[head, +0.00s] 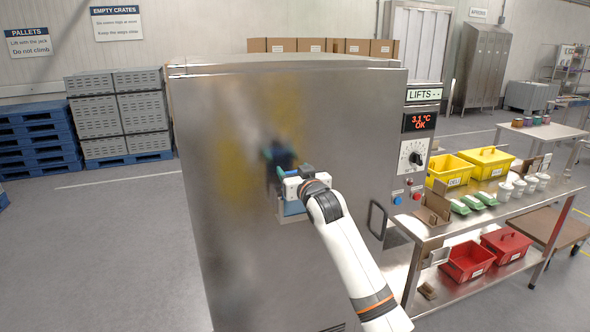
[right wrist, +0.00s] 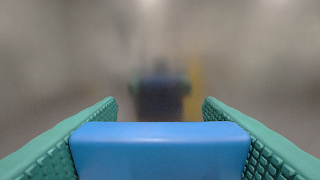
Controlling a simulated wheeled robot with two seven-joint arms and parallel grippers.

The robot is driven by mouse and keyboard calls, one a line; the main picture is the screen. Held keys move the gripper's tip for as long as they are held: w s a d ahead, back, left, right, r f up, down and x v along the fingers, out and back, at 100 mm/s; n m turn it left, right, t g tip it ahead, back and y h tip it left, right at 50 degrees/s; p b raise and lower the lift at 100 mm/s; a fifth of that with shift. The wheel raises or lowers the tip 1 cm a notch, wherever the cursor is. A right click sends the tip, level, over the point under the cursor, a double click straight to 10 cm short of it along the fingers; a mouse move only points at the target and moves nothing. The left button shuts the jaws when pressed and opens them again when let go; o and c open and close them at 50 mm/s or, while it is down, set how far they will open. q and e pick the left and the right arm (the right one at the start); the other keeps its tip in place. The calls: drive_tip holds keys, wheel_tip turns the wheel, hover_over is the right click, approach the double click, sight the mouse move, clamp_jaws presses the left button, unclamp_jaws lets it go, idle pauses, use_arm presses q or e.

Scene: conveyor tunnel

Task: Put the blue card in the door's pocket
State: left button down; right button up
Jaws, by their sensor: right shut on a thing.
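My right gripper (head: 283,182) is in front of the steel door (head: 225,245), its fingers pointing at the door. In the right wrist view its green ribbed fingers are shut on the blue card (right wrist: 160,152), which spans the space between them. The door ahead is blurred there, with a dark reflection of the gripper in it. In the head view a small light-blue and grey piece (head: 291,209) shows just below the gripper at the door's face. I cannot tell if it is the pocket or part of the card. My left gripper is out of view.
The door's handle (head: 377,219) is at its lower right. A control panel (head: 414,158) with a dial stands to its right. A steel table (head: 440,228) on the right holds yellow bins (head: 450,170), cartons and cups, with red bins (head: 468,261) below. Crates and blue pallets (head: 35,140) stand back left.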

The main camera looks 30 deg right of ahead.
drive_tip(key=shift+f+b, duration=0.3)
drive_tip(key=shift+f, duration=0.45)
drive_tip(key=o, duration=1.5)
drive_tip(key=shift+c, duration=0.2)
drive_tip(key=b+v, duration=0.3)
drive_tip(key=v, duration=0.9)
